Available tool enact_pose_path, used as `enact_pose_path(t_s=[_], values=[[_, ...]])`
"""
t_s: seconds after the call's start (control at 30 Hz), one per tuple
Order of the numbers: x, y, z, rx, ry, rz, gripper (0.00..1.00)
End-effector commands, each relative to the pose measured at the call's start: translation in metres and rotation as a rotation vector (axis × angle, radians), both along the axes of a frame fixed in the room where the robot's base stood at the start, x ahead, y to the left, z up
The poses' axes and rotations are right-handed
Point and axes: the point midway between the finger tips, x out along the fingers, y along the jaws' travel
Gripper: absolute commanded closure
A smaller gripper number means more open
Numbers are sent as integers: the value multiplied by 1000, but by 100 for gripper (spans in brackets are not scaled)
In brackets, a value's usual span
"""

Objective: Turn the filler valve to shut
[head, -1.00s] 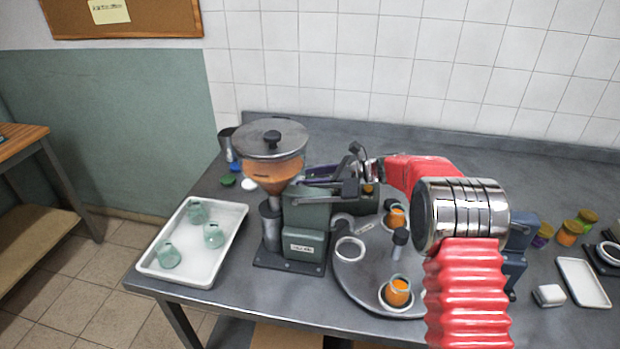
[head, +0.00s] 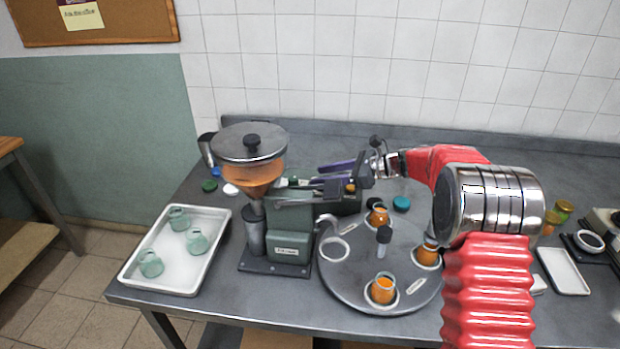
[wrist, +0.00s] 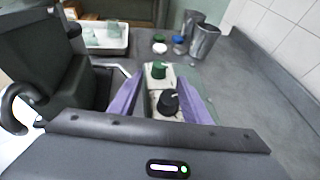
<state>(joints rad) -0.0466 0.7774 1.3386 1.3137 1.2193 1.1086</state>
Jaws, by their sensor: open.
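The green filler (head: 290,218) carries a lidded hopper (head: 250,158) of orange product. In the wrist view, a black knob with a pale pointer mark (wrist: 168,103) sits on a pale block, with a green button (wrist: 158,71) beyond it. I cannot tell for certain whether this knob is the valve. My gripper (head: 325,177) is over the top of the filler in the head view. Its purple fingers (wrist: 160,92) are spread on either side of the knob, with gaps visible. The knob is hidden or too small to tell in the head view.
A round turntable (head: 350,283) with several orange-filled jars stands right of the filler; its seat by the curved guide is empty. A white tray (head: 135,276) of empty jars stands left. A metal cup (head: 207,150) and loose lids lie behind the hopper.

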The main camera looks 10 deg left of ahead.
Motion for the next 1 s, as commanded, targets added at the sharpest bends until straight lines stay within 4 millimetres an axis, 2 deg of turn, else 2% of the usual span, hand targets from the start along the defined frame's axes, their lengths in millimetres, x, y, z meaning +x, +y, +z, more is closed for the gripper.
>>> enact_pose_path(t_s=[0.1, 0.23, 0.73, 0.87, 1.0], values=[[-2, -16, 7, 1, -2, -1, 57], [-3, -25, 11, 0, -1, -1, 57], [-6, -28, 15, -9, -11, 5, 57], [-16, -31, 23, -43, -47, 24, 57], [-36, -38, 38, -112, -121, 66, 57]])
